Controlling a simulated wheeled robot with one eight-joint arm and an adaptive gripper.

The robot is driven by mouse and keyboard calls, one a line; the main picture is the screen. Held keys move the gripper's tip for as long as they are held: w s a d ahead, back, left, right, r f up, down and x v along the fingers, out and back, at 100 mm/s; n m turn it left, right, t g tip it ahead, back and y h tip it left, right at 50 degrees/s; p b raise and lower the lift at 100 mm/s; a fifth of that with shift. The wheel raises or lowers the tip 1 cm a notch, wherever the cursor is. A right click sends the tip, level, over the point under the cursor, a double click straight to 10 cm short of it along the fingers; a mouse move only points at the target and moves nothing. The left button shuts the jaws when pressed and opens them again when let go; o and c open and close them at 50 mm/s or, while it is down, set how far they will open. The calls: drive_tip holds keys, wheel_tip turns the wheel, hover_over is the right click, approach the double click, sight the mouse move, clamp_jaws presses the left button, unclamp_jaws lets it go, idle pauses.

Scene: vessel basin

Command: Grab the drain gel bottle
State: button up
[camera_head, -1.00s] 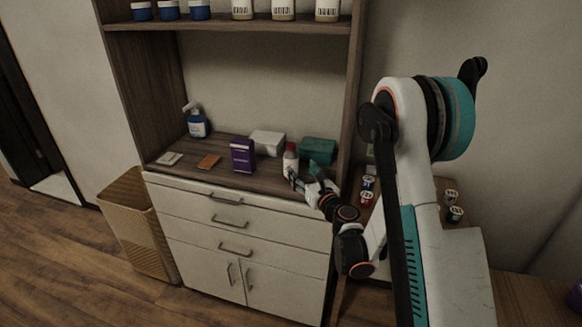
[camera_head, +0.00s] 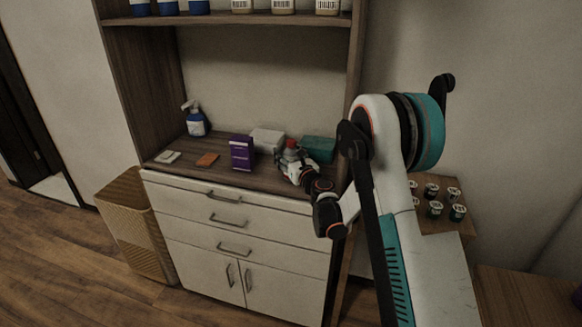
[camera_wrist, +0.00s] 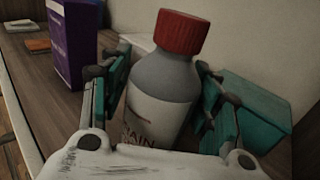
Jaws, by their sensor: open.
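The drain gel bottle is a grey bottle with a red cap and a white label reading "RAIN" in part; in the wrist view the bottle (camera_wrist: 162,88) stands between the two teal-padded fingers of my gripper (camera_wrist: 160,100). The fingers are open, one on each side of it, and a gap shows on the left; whether the right finger touches it I cannot tell. The bottle's base is hidden by my gripper's palm. In the head view, only the red cap and upper part of the bottle (camera_head: 291,145) show above my gripper (camera_head: 290,162), at the right of the wooden counter.
A purple box (camera_head: 242,153) stands left of the bottle, with a white box (camera_head: 267,141) behind. A teal box (camera_head: 319,148) is close on the right. A blue spray bottle (camera_head: 195,122) stands at the back left. The shelf's right side panel (camera_head: 352,90) is near my arm.

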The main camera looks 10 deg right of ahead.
drive_tip(key=shift+w+a, duration=0.15)
drive_tip(key=shift+w, duration=0.7)
drive_tip(key=shift+c, duration=0.2)
drive_tip(key=c, duration=1.2)
drive_tip(key=shift+c, duration=0.2)
